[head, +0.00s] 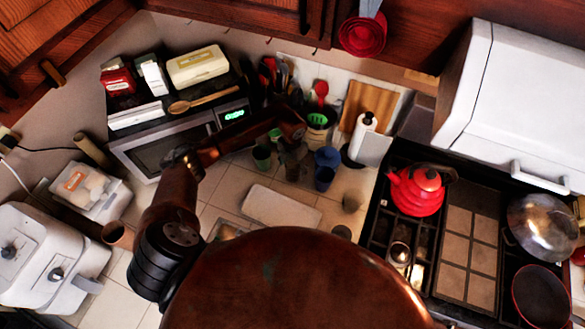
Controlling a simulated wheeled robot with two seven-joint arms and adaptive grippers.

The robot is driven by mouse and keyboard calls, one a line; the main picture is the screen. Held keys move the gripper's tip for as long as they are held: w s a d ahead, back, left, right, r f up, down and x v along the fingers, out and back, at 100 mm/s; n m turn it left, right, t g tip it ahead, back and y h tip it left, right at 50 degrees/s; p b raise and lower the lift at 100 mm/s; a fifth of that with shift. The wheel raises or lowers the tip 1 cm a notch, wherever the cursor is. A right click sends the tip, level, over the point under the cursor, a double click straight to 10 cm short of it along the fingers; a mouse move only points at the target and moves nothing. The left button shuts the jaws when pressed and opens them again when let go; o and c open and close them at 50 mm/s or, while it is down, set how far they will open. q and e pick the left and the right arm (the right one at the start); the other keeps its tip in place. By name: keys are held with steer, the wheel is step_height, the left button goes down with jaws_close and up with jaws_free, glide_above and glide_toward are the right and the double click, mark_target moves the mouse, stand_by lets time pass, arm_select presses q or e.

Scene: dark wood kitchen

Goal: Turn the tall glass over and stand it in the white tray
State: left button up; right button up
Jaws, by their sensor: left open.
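The white tray (262,207) lies flat on the tiled counter, in front of the microwave. No glass stands on the part of it that I see. My left gripper (293,172) is open and points down just behind the tray, among several cups. A small greyish, glass-like cup (352,202) stands to the right of the tray. I cannot tell for sure which vessel is the tall glass; it may be partly hidden by the gripper. My right gripper is out of view.
The microwave (160,145) is at the back left. A red kettle (418,190) sits on the stove at the right. Bare tiles show left of the tray.

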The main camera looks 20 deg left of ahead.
arm_select(q)
steer(key=shift+c, duration=0.6)
steer(key=c, duration=1.4)
